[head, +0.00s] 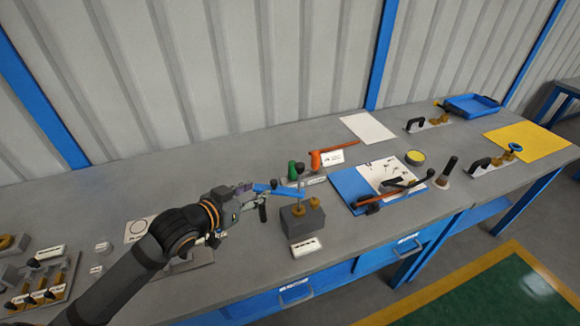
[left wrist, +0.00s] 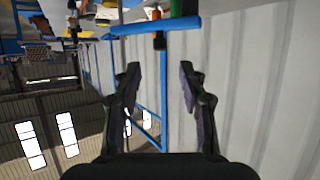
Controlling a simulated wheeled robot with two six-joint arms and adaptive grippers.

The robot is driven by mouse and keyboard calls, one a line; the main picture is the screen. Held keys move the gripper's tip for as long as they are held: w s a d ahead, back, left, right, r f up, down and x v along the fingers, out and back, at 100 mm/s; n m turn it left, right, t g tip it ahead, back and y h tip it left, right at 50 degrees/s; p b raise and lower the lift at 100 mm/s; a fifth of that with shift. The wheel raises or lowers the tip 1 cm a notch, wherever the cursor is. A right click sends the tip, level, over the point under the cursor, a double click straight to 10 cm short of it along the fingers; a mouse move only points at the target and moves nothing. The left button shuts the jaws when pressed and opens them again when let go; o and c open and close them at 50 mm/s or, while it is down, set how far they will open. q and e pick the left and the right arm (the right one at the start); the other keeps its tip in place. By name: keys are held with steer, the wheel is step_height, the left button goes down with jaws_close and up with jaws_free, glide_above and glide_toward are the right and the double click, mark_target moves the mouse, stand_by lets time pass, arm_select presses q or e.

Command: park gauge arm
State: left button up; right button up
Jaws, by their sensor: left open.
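A blue gauge arm (head: 279,189) reaches left from a thin upright post on a grey block (head: 297,222) with brass knobs. A small dark part (head: 262,212) hangs at its left end. In the left wrist view the blue bar (left wrist: 178,23) crosses above the fingertips, with the dark part (left wrist: 159,41) hanging from it. My left gripper (head: 252,194) is open at the left end of the arm; its fingers (left wrist: 160,72) stand apart with nothing between them. In the head view the gripper partly hides that end, so contact cannot be told. My right gripper is not in view.
Green (head: 293,171) and orange (head: 316,160) handles stand close behind the block. A white label (head: 306,246) lies in front. A blue board (head: 346,184) with paper and a long red-handled tool is to the right. A rack (head: 48,290) stands far left. Bench behind my gripper is clear.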

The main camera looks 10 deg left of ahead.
mark_target(273, 182)
arm_select(q)
steer(key=x, duration=0.5)
steer(key=shift+w+d+r, duration=0.1)
steer(key=shift+w, duration=0.2)
steer(key=x, duration=0.3)
steer(key=shift+w, duration=0.15)
steer(key=shift+w+d+f, duration=0.1)
steer(key=shift+w+f, duration=0.05)
steer(key=shift+f, duration=0.1)
jaws_close()
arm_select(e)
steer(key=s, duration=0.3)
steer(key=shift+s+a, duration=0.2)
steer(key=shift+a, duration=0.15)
